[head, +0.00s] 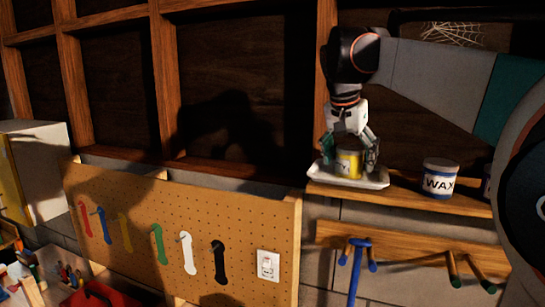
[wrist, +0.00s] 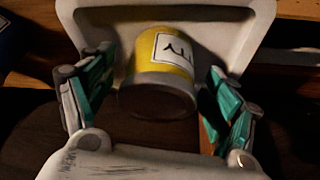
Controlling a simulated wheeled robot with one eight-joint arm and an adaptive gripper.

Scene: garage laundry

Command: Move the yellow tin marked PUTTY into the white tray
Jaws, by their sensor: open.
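The yellow tin (head: 348,163) has a white label with dark letters, only partly readable. In the head view it stands in or over the white tray (head: 376,183) on a wooden shelf. My gripper (head: 353,158) is directly above the tray, with its fingers on either side of the tin. In the wrist view the tin (wrist: 165,66) lies between the open fingers of my gripper (wrist: 160,105), with a gap on each side. The white tray (wrist: 258,20) is behind it. Whether the tin's base touches the tray floor is hard to tell.
A pegboard (head: 130,225) with coloured tools is at left. Pegs and a blue item hang below the shelf.

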